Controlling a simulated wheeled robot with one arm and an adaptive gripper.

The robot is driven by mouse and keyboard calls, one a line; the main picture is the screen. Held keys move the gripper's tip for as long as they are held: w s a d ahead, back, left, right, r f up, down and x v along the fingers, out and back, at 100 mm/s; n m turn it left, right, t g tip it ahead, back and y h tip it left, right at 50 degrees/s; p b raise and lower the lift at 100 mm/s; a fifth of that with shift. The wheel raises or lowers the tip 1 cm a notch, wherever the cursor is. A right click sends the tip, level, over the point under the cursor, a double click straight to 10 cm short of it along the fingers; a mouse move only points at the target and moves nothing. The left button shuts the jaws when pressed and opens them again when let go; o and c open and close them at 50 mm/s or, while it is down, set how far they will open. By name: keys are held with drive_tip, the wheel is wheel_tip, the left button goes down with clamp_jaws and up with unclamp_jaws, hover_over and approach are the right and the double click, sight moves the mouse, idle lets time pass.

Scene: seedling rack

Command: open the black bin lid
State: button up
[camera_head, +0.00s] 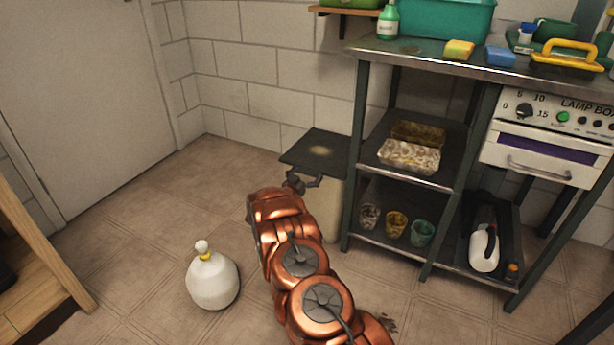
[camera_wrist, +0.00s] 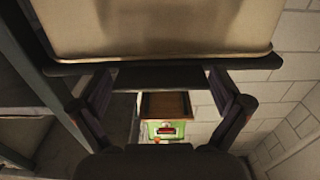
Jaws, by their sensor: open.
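The bin has a pale beige body (camera_head: 333,207) and a flat black lid (camera_head: 318,150) with a worn light patch. It stands beside the metal shelf unit, and its lid looks level and closed. My gripper (camera_head: 304,184) is at the lid's front edge, fingers apart. In the wrist view, the bin body (camera_wrist: 160,28) fills the top, and the lid's dark edge (camera_wrist: 275,61) runs across below it. My gripper (camera_wrist: 158,82) shows open there, one finger on each side, tips close to the lid edge. I cannot tell whether they touch it. My arm hides part of the bin's front.
The shelf unit (camera_head: 346,215) stands close on the bin's right, holding trays and small pots. A white tied bag (camera_head: 213,280) sits on the floor at left. A wooden wall shelf (camera_head: 345,12) hangs above the bin.

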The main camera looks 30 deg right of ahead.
drive_tip(key=shift+d, duration=0.1)
drive_tip(key=c, duration=1.3)
drive_tip(key=shift+r, duration=0.15)
